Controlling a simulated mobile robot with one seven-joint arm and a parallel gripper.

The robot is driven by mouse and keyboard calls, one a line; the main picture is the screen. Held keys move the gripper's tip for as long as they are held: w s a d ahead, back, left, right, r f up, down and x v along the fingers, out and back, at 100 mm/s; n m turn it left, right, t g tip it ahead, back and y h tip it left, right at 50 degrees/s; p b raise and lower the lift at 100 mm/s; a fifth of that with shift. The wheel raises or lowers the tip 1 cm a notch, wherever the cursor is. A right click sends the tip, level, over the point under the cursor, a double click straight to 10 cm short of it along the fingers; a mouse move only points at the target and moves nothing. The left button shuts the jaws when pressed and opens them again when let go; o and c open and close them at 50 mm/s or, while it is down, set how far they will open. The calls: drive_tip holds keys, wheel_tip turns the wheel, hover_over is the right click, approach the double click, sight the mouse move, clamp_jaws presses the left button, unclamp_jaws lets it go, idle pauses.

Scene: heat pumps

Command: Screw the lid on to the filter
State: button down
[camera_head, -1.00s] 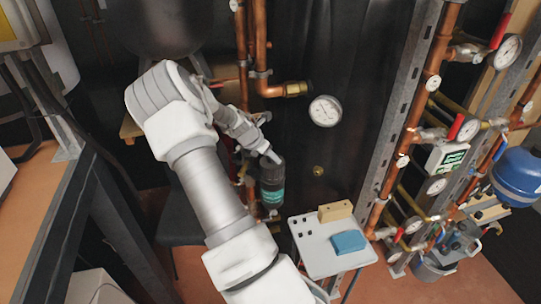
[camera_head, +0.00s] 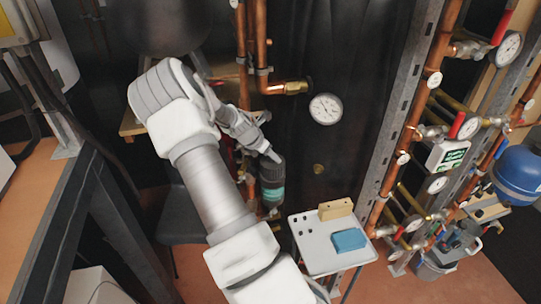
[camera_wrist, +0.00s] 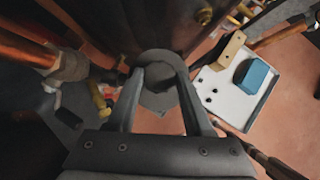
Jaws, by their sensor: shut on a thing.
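The filter (camera_head: 272,195) is a dark upright cylinder with a teal band, in the middle of the head view among the copper pipes. The dark lid (camera_head: 271,168) is at its top. My gripper (camera_head: 274,158) is at the lid from above. In the wrist view the round dark lid (camera_wrist: 162,75) lies between the two fingers of my gripper (camera_wrist: 160,88), which are shut on it. The lid hides most of the filter there. I cannot tell how far the thread is engaged.
A white tray (camera_head: 313,250) stands to the right of the filter, with a wooden block (camera_head: 335,209) and a blue block (camera_head: 348,239) on it. Copper pipes (camera_head: 262,60) and a gauge (camera_head: 325,109) are close behind. A dark metal frame (camera_head: 130,220) stands at the left.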

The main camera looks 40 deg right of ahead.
drive_tip(key=shift+f+b, duration=0.4)
drive_tip(key=shift+f, duration=0.15)
idle(0.5)
drive_tip(key=m+g, duration=0.2)
drive_tip(key=m, duration=0.1)
drive_tip(key=shift+w+d+r, duration=0.1)
drive_tip(key=shift+w, duration=0.1)
drive_tip(key=shift+m, duration=0.4)
drive_tip(key=shift+w+d+m+g+y, duration=0.1)
drive_tip(key=shift+m+g+y, duration=0.4)
drive_tip(key=shift+m+g, duration=0.8)
drive_tip(key=shift+t, duration=0.3)
drive_tip(key=shift+m, duration=0.3)
